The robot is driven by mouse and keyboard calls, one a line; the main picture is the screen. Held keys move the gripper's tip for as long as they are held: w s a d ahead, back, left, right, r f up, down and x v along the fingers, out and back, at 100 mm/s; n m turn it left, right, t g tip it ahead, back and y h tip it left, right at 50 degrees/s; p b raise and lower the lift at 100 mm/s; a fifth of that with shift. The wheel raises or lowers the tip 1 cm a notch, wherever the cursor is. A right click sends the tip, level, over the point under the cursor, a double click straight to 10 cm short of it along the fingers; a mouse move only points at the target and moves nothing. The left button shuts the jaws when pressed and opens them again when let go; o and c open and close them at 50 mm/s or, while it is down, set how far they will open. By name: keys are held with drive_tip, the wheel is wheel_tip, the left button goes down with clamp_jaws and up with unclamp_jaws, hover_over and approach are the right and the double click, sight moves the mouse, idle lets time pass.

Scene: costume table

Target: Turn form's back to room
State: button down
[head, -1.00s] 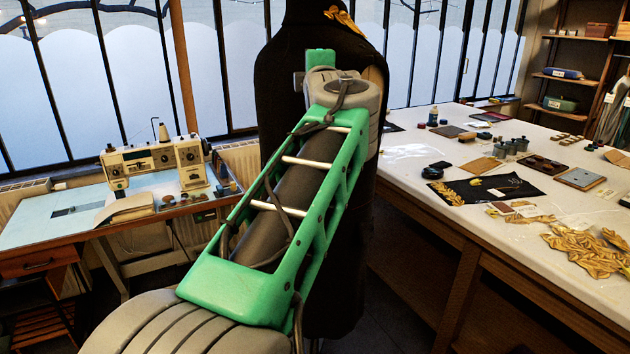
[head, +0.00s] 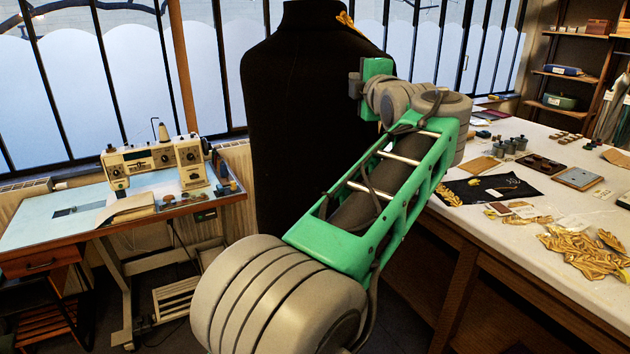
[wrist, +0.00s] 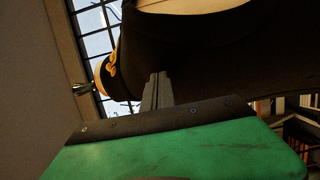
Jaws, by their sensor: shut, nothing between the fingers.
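The black dress form (head: 310,130) stands in the middle of the head view. A broad, plain black side faces me, and gold trim (head: 347,20) shows only at its upper right edge. In the wrist view the black form (wrist: 215,60) fills the upper middle, with gold trim (wrist: 112,62) at its left and a tan area at the top. My gripper (wrist: 158,76) is shut and empty, its fingers pointing up against the dark cloth. I cannot tell whether they touch it. In the head view my arm reaches to the form's right side and the fingers are hidden.
A sewing machine (head: 160,163) stands on a blue-topped table (head: 60,215) at the left. A long white work table (head: 480,220) with gold cloth (head: 585,255), small jars and trim pieces is close on the right. Barred windows stand behind. Some floor shows between the left table and the form.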

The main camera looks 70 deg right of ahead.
drive_tip(key=s+d+p, duration=0.1)
drive_tip(key=d, duration=0.1)
drive_tip(key=s+d+p, duration=0.2)
drive_tip(key=shift+s+d, duration=0.1)
drive_tip(key=shift+s, duration=0.15)
